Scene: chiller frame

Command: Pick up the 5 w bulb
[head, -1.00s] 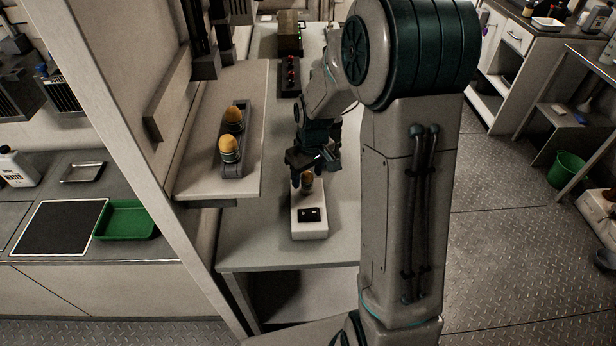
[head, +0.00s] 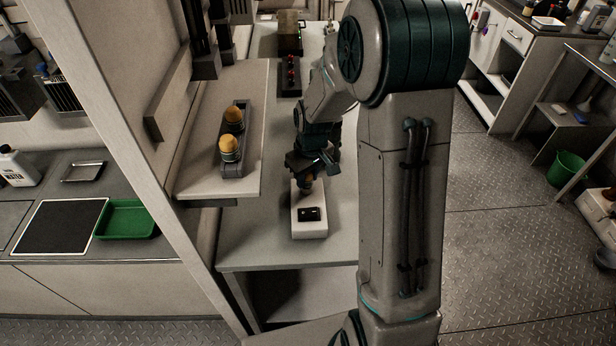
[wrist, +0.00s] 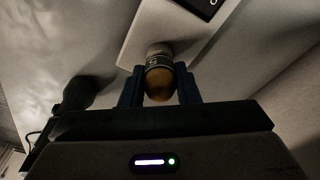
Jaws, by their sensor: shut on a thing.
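An amber bulb with a dark band and a pale base (wrist: 159,80) sits between the two blue fingers of my gripper (wrist: 159,92) in the wrist view. In the head view my gripper (head: 306,180) is over the back end of a white box with a dark display (head: 310,226). The bulb is mostly hidden there, with a bit of amber (head: 306,185) showing below the gripper. My gripper is shut on this bulb. Its base is at or just above the white box; I cannot tell if they touch.
A grey holder (head: 233,165) with two amber bulbs (head: 234,116) (head: 229,149) stands on the raised shelf to the left. A black box with red knobs (head: 289,72) is farther back on the bench. The bench front (head: 290,256) is clear.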

